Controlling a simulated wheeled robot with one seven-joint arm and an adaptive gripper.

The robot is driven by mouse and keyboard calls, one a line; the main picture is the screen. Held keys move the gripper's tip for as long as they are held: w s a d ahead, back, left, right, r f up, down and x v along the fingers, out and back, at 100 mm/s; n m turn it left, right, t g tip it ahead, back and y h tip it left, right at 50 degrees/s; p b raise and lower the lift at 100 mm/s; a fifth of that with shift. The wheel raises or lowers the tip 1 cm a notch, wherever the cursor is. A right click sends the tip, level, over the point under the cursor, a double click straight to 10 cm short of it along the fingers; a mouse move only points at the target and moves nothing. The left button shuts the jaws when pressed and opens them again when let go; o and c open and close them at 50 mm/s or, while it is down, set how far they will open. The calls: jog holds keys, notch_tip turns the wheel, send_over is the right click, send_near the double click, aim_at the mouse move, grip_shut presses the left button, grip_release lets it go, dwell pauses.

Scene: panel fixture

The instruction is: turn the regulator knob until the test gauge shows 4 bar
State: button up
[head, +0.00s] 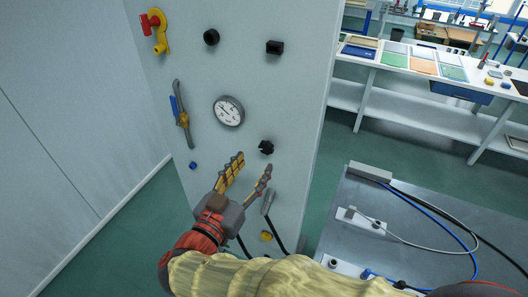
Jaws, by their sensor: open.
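The test gauge (228,111) is a round white dial with a dark rim in the middle of the pale panel (280,85). Its needle and numbers are too small to read. A black knob (266,147), likely the regulator knob, sits below and right of the gauge. Another round black knob (211,37) is near the top of the panel. My gripper (253,163) is open with nothing seen between its fingers. Its fingertips are just below and left of the lower black knob, and I cannot tell whether they touch it.
A grey bench (345,215) with cables stands right. A white workbench (400,68) is behind.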

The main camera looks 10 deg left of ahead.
aim_at(265, 149)
jog(key=x, duration=0.6)
jog(key=shift+w+d, duration=0.15)
jog(key=shift+w, duration=0.1)
jog(key=shift+c, duration=0.8)
jog(key=c, duration=1)
